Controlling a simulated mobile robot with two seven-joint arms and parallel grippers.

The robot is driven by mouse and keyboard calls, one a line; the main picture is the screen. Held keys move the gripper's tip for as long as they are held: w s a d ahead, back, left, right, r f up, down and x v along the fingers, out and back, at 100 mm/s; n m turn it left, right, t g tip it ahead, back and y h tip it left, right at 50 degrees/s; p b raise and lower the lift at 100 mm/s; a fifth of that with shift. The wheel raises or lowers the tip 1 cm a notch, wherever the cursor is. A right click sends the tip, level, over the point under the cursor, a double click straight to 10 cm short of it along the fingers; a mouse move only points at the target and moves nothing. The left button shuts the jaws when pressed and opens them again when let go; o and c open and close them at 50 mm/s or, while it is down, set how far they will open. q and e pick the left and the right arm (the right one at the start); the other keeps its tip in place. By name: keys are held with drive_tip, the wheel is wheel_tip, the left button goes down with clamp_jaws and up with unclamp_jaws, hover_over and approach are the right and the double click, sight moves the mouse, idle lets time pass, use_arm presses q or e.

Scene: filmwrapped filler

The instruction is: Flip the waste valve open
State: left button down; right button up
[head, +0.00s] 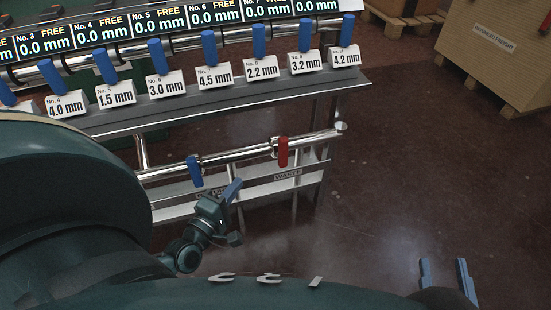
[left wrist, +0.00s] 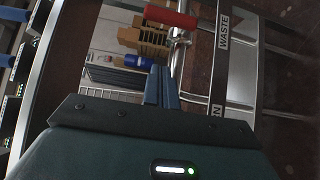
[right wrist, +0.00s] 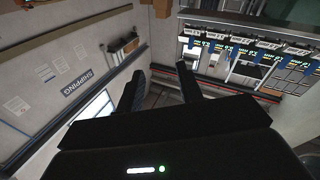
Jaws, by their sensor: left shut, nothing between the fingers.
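The red valve handle (head: 282,151) stands crosswise on the lower chrome pipe, above the plate marked WASTE (head: 288,174). In the left wrist view, the red handle (left wrist: 170,17) is at the top, beside the WASTE plate (left wrist: 223,35). A blue handle (head: 195,170) sits on the same pipe to the left. My left gripper (head: 233,187) is shut and empty, below the pipe, between the two handles and apart from the red one. Its closed fingers (left wrist: 162,72) point towards the pipe. My right gripper (head: 445,262) is open and empty at the lower right, far from the valve.
Above the lower pipe, a grey ledge (head: 235,94) carries numbered cards under a row of blue handles (head: 209,46) and displays. A metal leg (head: 325,115) stands at the rack's right end. A wooden crate (head: 497,52) is at the upper right. The floor between is clear.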

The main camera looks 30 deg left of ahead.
use_arm(q)
drive_tip(key=shift+s, duration=0.1)
use_arm(e)
drive_tip(key=shift+s+r, duration=0.1)
use_arm(q)
drive_tip(key=b, duration=0.2)
approach(283, 153)
drive_tip(key=w+a, duration=0.3)
drive_tip(key=a, duration=0.2)
drive_tip(key=shift+w+d+r, duration=0.1)
drive_tip(key=shift+w+d, duration=0.45)
drive_tip(key=shift+w, duration=0.3)
drive_tip(key=shift+w+d, duration=0.5)
drive_tip(key=shift+w, duration=0.4)
use_arm(e)
drive_tip(key=shift+w+a+r+y, duration=0.1)
drive_tip(key=shift+w+a+y, duration=0.1)
drive_tip(key=shift+y, duration=0.1)
use_arm(q)
drive_tip(key=shift+w+d+r, duration=0.1)
drive_tip(key=shift+r, duration=0.05)
use_arm(e)
drive_tip(key=shift+s+f, duration=0.1)
drive_tip(key=shift+f, duration=0.1)
